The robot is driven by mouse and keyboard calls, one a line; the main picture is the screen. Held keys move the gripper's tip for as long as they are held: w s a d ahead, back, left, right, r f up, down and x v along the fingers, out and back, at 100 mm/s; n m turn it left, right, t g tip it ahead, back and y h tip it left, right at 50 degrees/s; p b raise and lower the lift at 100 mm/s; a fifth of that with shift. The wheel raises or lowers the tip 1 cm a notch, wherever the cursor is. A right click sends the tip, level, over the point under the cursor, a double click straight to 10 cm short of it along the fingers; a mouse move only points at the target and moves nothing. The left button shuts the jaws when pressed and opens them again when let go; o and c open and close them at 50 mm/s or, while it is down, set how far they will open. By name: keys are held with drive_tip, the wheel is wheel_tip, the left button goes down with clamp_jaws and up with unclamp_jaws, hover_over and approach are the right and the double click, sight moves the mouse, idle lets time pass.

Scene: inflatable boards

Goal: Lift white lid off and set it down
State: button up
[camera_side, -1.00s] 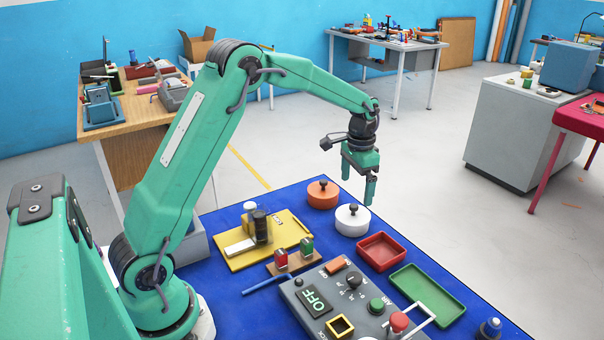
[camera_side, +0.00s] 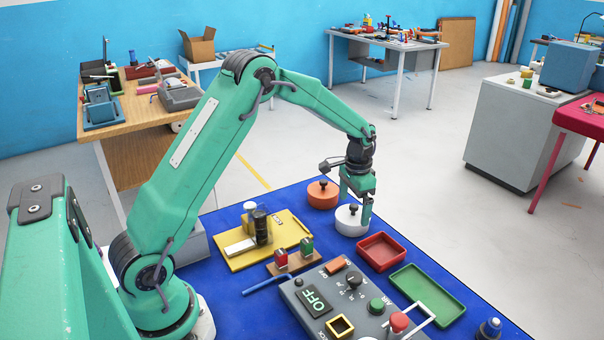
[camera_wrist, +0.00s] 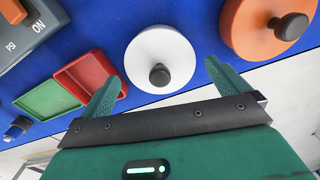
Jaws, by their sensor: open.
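The white lid (camera_side: 350,222) is a round white disc with a dark knob on top, near the back edge of the blue mat. It also shows in the wrist view (camera_wrist: 160,50), with its dark knob (camera_wrist: 159,74) pointing at the camera. My gripper (camera_side: 355,211) is lowered over the white lid, fingers pointing down. In the wrist view my gripper (camera_wrist: 165,82) is open, with one green finger on each side of the knob and a gap around it. The fingertips overlap the lid in the side view, and I cannot tell whether they touch it.
An orange lid (camera_side: 323,194) with a dark knob is close beside the white one. A red tray (camera_side: 382,252) and a green tray (camera_side: 428,295) lie to the right. A grey control panel (camera_side: 322,301) stands in front.

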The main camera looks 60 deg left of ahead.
drive_tip(key=shift+f, duration=0.7)
drive_tip(key=c, duration=0.8)
